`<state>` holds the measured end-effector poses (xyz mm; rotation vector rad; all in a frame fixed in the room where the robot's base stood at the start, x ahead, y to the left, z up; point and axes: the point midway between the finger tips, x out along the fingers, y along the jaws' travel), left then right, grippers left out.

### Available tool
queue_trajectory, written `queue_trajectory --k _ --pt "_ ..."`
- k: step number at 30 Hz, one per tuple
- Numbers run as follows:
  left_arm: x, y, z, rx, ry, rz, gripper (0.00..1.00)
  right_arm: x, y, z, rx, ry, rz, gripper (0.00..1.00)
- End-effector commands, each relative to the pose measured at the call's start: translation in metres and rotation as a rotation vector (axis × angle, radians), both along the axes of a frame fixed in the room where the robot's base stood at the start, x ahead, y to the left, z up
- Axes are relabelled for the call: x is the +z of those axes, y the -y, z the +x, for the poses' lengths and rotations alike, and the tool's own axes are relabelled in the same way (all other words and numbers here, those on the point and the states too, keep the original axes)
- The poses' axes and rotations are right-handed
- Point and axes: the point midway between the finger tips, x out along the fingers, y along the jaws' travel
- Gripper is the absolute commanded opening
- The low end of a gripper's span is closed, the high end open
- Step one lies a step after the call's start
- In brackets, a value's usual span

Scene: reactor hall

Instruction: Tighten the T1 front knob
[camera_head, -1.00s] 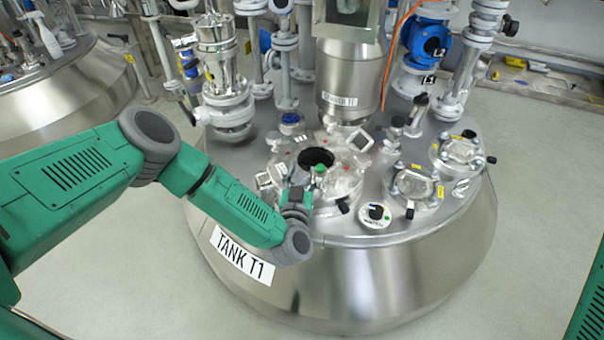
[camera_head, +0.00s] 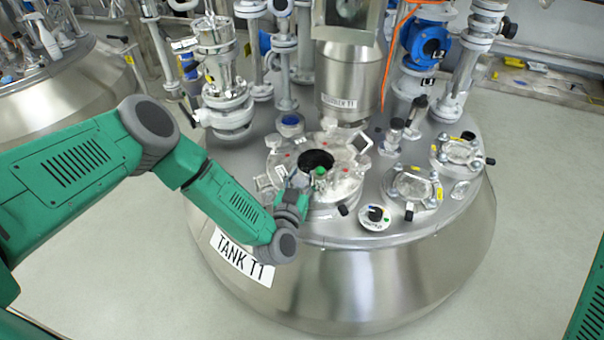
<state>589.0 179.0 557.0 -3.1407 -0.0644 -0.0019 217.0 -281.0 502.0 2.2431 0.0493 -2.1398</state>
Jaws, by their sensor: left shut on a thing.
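Tank T1 (camera_head: 400,280) is a large steel vessel in the middle, with its name label (camera_head: 243,257) on the front. On its grey lid is a round manway flange (camera_head: 335,190) with a dark opening and several clamp fittings around it. My left gripper (camera_head: 301,183) is at the front left of this flange, low over its rim. It is shut on a small part there, which the fingers hide; the held part appears to be the front knob. A small green piece (camera_head: 320,171) shows just beside the fingertips. My right gripper is out of view.
Two glass ports (camera_head: 414,187) (camera_head: 460,152) are further right. Pipes and a steel column (camera_head: 350,80) stand behind.

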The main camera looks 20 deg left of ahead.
Motion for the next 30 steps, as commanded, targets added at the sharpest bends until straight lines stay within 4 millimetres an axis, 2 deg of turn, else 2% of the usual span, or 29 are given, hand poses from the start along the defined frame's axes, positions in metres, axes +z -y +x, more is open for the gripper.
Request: queue_trajectory --k 4,11,30 --pt "-0.003 0.004 -0.005 -0.134 -0.011 0.003 0.04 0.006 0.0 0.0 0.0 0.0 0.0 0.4" --pt "-0.005 0.009 -0.006 -0.352 -0.013 0.002 0.04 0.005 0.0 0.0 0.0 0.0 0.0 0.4" --pt "-0.007 0.017 -0.012 -0.896 -0.015 -0.002 0.05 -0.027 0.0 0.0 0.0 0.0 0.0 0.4"
